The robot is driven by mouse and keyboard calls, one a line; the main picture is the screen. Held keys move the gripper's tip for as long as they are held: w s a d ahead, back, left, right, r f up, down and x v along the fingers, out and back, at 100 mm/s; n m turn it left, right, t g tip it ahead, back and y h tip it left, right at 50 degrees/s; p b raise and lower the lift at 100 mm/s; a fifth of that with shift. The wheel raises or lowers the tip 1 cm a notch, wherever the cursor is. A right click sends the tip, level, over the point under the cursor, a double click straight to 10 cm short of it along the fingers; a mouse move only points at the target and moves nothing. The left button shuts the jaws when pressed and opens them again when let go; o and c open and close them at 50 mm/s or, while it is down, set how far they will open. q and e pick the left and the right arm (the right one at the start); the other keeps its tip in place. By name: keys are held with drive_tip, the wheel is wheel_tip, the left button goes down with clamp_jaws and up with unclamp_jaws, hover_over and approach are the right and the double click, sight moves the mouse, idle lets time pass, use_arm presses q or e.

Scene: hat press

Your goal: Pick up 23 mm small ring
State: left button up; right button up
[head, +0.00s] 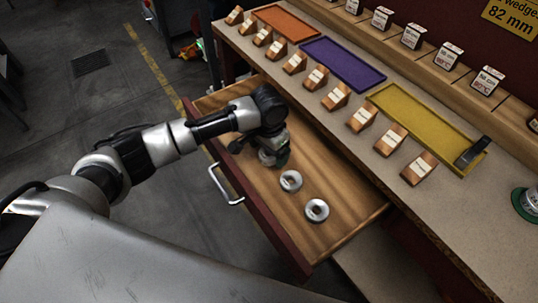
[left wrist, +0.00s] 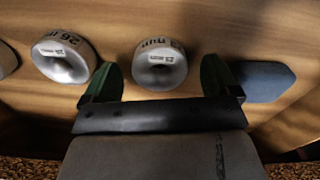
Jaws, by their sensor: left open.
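My left gripper (head: 272,158) reaches down into the open wooden drawer in the head view. In the left wrist view its two green fingers (left wrist: 162,82) are apart, one on each side of a small silver ring (left wrist: 160,65). In the head view the gripper hides this ring. Another silver ring, labelled 26 (left wrist: 63,57), lies to its left in the wrist view. My right gripper is not in view.
Two silver rings (head: 290,181) (head: 316,210) lie in the drawer (head: 345,222) nearer its right end. A blue piece (left wrist: 265,80) lies right of the fingers in the wrist view. The bench above holds orange, purple and yellow trays (head: 425,118) and labelled wooden wedges (head: 361,118).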

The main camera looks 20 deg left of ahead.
use_arm(q)
drive_tip(key=shift+f, duration=0.55)
drive_tip(key=c, duration=1.1)
drive_tip(key=shift+r, duration=0.15)
